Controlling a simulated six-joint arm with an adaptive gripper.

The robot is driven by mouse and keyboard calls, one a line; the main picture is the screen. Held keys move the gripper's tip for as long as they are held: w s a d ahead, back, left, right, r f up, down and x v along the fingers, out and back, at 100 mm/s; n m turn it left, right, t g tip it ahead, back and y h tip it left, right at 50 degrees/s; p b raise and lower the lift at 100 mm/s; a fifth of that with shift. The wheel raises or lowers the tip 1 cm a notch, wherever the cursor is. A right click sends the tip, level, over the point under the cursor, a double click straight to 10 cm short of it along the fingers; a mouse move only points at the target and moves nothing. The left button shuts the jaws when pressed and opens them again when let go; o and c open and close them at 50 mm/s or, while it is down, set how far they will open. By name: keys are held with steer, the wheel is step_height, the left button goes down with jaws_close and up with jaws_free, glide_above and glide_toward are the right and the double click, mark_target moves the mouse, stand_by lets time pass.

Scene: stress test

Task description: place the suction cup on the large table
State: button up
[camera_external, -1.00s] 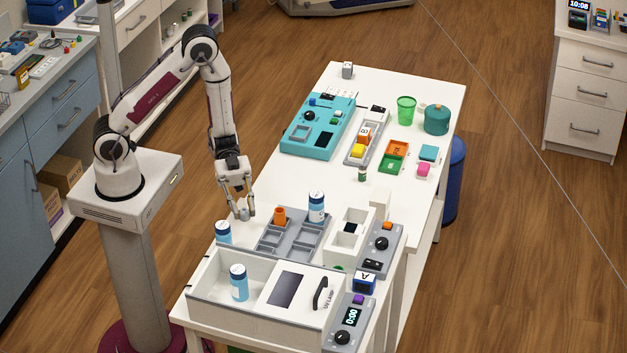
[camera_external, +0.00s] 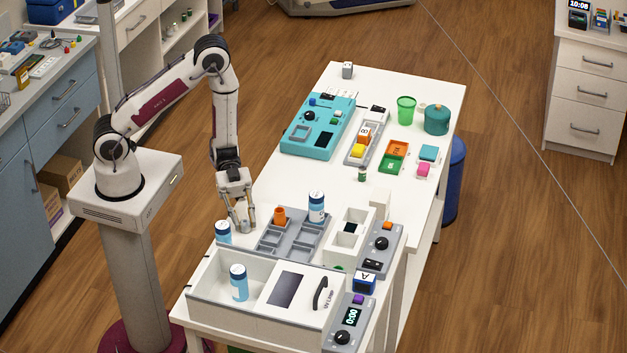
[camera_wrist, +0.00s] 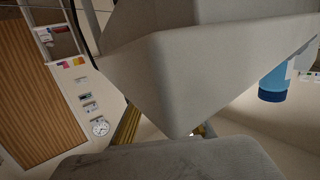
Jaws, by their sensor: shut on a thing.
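My gripper (camera_external: 243,226) points down beside the left edge of the large white table (camera_external: 285,180), between a blue-and-white can (camera_external: 223,233) and the grey compartment tray (camera_external: 265,251). It is shut on a small greyish piece at its fingertips. This seems to be the suction cup (camera_external: 246,227), but it is too small to make out its shape. I cannot tell if it touches a surface. In the wrist view, large pale grey blurred shapes fill the middle and bottom and hide the fingertips.
An orange cup (camera_external: 279,215) and another can (camera_external: 317,206) stand at the tray. A white bin with a can (camera_external: 239,282) is in front. A teal panel (camera_external: 312,139), green cup (camera_external: 405,110) and teal pot (camera_external: 437,120) stand farther back. The table's middle-left is clear.

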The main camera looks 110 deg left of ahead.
steer(key=shift+f, duration=0.15)
steer(key=o, duration=0.8)
steer(key=shift+a, duration=0.15)
steer(key=shift+v, duration=5.9)
